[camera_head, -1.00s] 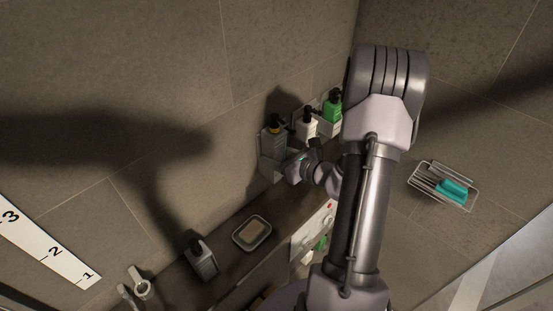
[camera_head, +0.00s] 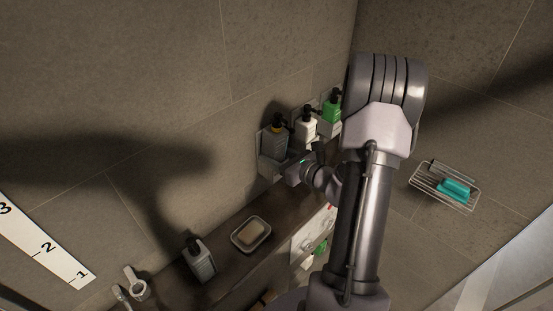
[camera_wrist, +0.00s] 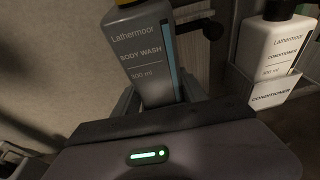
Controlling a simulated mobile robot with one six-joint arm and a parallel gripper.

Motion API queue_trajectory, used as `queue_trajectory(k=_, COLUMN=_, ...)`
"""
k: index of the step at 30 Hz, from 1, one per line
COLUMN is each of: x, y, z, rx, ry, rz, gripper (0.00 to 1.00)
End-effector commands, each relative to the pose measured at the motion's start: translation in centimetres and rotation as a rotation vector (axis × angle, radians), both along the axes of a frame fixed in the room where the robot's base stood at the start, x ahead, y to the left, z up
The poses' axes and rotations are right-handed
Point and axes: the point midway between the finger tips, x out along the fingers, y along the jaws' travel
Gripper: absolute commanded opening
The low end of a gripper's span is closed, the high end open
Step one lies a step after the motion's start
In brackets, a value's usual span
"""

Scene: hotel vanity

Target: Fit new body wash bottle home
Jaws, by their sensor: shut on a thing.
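The grey body wash bottle (camera_head: 275,141) has a dark pump and a yellowish collar. It is upright or slightly tilted at the leftmost wall holder (camera_head: 268,166). The wrist view shows its "BODY WASH 300 ml" label (camera_wrist: 146,55). My gripper (camera_head: 293,164) is shut on its lower part, with the fingers reaching in from the front right. The bottle's base is hidden behind my gripper in the wrist view (camera_wrist: 155,98), so I cannot tell whether it is seated.
A white conditioner bottle (camera_head: 305,127) and a green bottle (camera_head: 332,105) stand in holders close to the right. Another grey pump bottle (camera_head: 199,260) and a soap dish (camera_head: 251,234) are on the counter (camera_head: 222,262). A wire rack (camera_head: 430,183) is on the right wall.

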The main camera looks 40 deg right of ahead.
Motion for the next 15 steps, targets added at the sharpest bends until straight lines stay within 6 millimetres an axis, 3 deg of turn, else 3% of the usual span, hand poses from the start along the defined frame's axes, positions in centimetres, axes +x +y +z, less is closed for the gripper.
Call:
queue_trajectory(k=1, x=-1.5, y=1.3, z=-4.8, rx=-0.031, ry=0.15, rz=0.047, gripper=0.0)
queue_trajectory(k=15, x=-1.6, y=1.5, z=-2.5, rx=-0.031, ry=0.151, rz=0.052, gripper=0.0)
